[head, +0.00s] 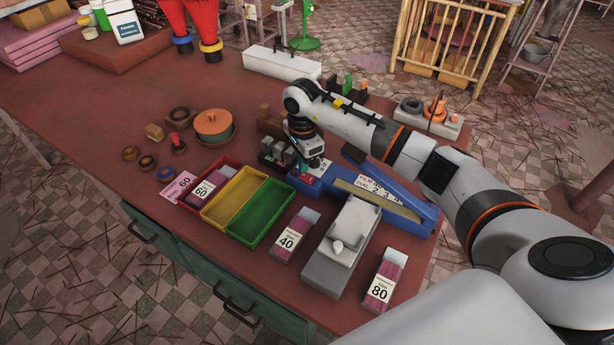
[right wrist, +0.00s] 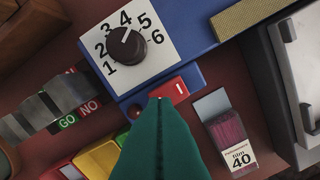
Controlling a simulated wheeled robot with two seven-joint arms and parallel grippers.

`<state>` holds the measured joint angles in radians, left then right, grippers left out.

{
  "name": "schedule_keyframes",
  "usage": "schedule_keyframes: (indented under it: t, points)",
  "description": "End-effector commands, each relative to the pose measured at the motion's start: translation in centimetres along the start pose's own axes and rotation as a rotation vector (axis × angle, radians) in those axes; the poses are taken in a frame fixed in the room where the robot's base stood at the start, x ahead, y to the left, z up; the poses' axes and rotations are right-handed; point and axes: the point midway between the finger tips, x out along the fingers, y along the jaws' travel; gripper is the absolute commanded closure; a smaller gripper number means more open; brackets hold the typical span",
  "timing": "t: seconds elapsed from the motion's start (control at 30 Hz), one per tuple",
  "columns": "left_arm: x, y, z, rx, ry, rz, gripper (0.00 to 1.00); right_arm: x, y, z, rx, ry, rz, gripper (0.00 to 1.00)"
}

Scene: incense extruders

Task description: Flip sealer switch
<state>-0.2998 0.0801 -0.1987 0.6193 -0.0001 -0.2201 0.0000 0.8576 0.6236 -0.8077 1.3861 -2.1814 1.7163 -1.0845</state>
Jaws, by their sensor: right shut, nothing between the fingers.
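The blue sealer (head: 385,195) lies on the table, with a label reading "FILM" and "DIAL" on it. Its red switch (right wrist: 178,88), marked with a white line, shows in the right wrist view on the sealer's blue end. A black dial knob (right wrist: 128,47) sits on a white plate numbered 1 to 6, its mark toward about 4. My right gripper (head: 313,165) is over the sealer's left end. Its green fingertips (right wrist: 160,101) are shut and empty, overlapping the switch's lower edge; I cannot tell whether they touch it. My left gripper is not in view.
Red, yellow and green trays (head: 262,212) stand left of the sealer. A "40" pack (head: 295,235), a grey-white device (head: 340,255) and an "80" pack (head: 380,280) are at the front. GO and NO tags (right wrist: 78,113) sit close beside the fingers.

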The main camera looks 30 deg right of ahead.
Motion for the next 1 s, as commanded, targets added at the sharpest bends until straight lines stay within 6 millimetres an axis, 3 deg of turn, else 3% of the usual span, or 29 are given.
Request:
schedule_keyframes:
  t: [1.0]
  points:
    - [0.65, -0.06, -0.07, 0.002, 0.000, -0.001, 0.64, 0.76, 0.00, 0.02, 0.000, 0.000, 0.000, 1.00]
